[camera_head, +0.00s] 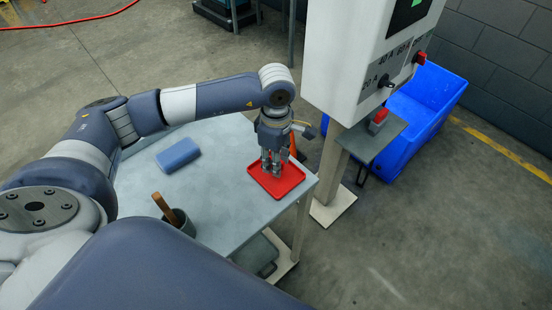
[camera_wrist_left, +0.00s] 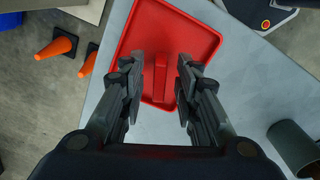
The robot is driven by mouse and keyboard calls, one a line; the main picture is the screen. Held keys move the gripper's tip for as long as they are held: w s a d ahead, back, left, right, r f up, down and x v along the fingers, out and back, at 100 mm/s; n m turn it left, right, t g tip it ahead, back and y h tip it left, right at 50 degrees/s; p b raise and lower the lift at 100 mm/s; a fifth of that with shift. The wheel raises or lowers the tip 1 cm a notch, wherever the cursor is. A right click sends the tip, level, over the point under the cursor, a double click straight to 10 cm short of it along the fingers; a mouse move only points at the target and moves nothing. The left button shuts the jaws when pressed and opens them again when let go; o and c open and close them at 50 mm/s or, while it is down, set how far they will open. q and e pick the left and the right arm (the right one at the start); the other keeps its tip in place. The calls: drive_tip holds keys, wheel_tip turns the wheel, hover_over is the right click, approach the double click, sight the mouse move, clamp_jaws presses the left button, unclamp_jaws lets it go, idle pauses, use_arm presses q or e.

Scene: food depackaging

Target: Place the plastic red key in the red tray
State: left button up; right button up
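The red tray (camera_head: 291,187) lies on the grey table near its right corner; it also shows in the left wrist view (camera_wrist_left: 203,40). The plastic red key (camera_wrist_left: 160,76) appears as a narrow red bar in the tray in the left wrist view, between my left fingers. My left gripper (camera_head: 272,170) points down over the tray. In the left wrist view my left gripper (camera_wrist_left: 158,85) is open, with a gap on both sides of the key. In the head view the key cannot be told apart from the tray. My right gripper is not in view.
A blue block (camera_head: 178,155) and a dark cup (camera_head: 180,226) with a wooden handle stand on the table (camera_head: 226,165). A white control cabinet (camera_head: 345,60) stands right of the table, with a blue bin (camera_head: 424,105) behind. The middle of the table is clear.

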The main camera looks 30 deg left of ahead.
use_arm(q)
wheel_tip(320, 180, up, 12)
drive_tip(key=b, duration=0.3)
drive_tip(key=shift+d+f, duration=0.1)
drive_tip(key=shift+f, duration=0.05)
idle(0.4)
